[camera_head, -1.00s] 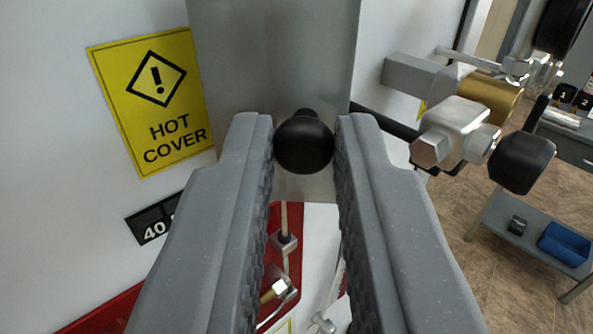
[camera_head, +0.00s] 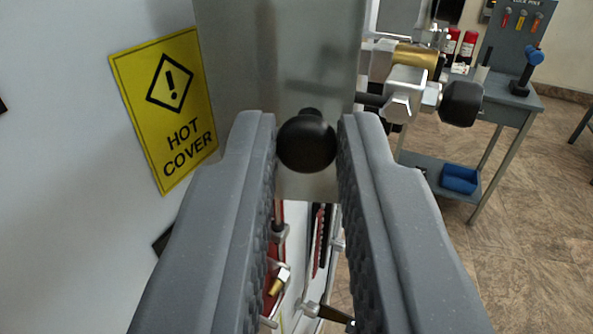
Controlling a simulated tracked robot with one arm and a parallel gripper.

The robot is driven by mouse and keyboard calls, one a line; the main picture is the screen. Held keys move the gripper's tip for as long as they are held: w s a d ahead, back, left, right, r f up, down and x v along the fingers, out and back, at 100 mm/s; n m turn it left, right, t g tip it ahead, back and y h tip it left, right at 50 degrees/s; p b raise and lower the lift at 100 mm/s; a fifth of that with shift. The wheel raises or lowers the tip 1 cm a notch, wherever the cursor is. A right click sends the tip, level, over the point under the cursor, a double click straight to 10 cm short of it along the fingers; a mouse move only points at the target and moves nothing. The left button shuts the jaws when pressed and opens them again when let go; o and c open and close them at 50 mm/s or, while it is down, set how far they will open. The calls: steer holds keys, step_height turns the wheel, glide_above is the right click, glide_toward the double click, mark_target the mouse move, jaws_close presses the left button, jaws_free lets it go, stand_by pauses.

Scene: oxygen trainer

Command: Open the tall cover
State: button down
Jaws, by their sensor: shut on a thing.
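The tall cover (camera_head: 275,60) is a grey metal panel at the top centre, beside a yellow HOT COVER sign (camera_head: 168,108). A round black knob (camera_head: 306,144) stands out from the cover's lower part. My gripper (camera_head: 308,135) is shut on this knob, with one grey finger on each side of it. Below the cover, between the fingers, part of a red panel with a brass fitting (camera_head: 280,281) shows. The fingers hide much of what lies behind them.
A valve with a brass body and a black handle (camera_head: 461,103) sits close to the right of the cover. A grey workbench (camera_head: 500,108) with a blue bin (camera_head: 460,179) on its lower shelf stands further right. The brown floor there is clear.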

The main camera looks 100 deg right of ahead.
steer(key=shift+w+m+g, duration=0.15)
steer(key=shift+m+g, duration=0.15)
steer(key=shift+g, duration=0.1)
stand_by(0.3)
steer(key=c, duration=1.4)
jaws_free()
steer(key=shift+w+a+b, duration=0.45)
steer(key=shift+a+b, duration=0.2)
steer(key=shift+a, duration=1.6)
steer(key=shift+w+a+b, duration=0.45)
steer(key=shift+a+b, duration=0.2)
steer(key=shift+a, duration=1.65)
steer(key=shift+w+a+b, duration=0.45)
steer(key=shift+a+b, duration=0.2)
steer(key=shift+a, duration=1.6)
